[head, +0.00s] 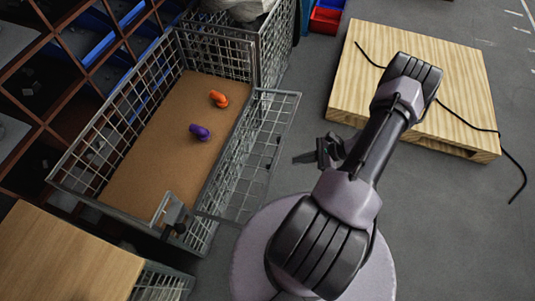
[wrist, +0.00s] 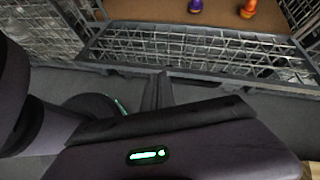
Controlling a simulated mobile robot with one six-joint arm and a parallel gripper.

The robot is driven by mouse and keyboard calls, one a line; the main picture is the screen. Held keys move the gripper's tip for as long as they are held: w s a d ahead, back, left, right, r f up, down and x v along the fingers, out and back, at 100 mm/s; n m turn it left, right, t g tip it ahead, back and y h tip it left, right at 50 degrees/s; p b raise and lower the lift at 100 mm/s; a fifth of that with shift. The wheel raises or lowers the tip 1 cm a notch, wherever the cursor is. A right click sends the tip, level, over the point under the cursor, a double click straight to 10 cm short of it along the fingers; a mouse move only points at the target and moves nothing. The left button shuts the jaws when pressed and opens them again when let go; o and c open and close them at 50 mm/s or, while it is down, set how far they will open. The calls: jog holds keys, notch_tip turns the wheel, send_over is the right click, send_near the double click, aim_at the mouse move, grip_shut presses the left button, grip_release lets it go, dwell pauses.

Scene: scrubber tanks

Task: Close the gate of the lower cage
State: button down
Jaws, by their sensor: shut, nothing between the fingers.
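The wire cage (head: 60,180) stands left of centre in the head view, with a brown floor (head: 150,165). Its mesh gate (head: 262,150) is open, leaning outward and down along the cage's right side. In the wrist view the gate (wrist: 190,48) spans below the brown floor (wrist: 150,13). My gripper (head: 322,152) is to the right of the gate, apart from it, shut and empty. Its dark fingers show in the wrist view (wrist: 158,88), with the gate's near rail beyond them.
An orange object (head: 218,98) and a purple object (head: 199,132) lie on the cage floor. A second wire cage (head: 272,45) adjoins at the back. A wooden pallet (head: 450,75) with a black cable is at right. Grey floor (head: 310,110) is clear between.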

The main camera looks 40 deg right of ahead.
jog(key=s+a+f+m+t+h, duration=0.1)
jog(key=s+a+f+m, duration=0.1)
jog(key=f, duration=0.3)
jog(key=s+a+f+m+t, duration=0.1)
jog(key=s+f+m+t, duration=0.15)
jog(key=f, duration=0.35)
jog(key=s+f+b+x, duration=0.1)
jog(key=b+x, duration=0.3)
jog(key=x, duration=0.5)
jog(key=shift+g, duration=0.45)
jog(key=r, duration=0.1)
jog(key=w+r, duration=0.1)
jog(key=a+r, duration=0.1)
jog(key=r, duration=0.1)
jog(key=shift+w+r+b, duration=0.1)
jog(key=shift+w+b, duration=0.2)
jog(key=shift+w, duration=0.05)
jog(key=shift+r, duration=0.1)
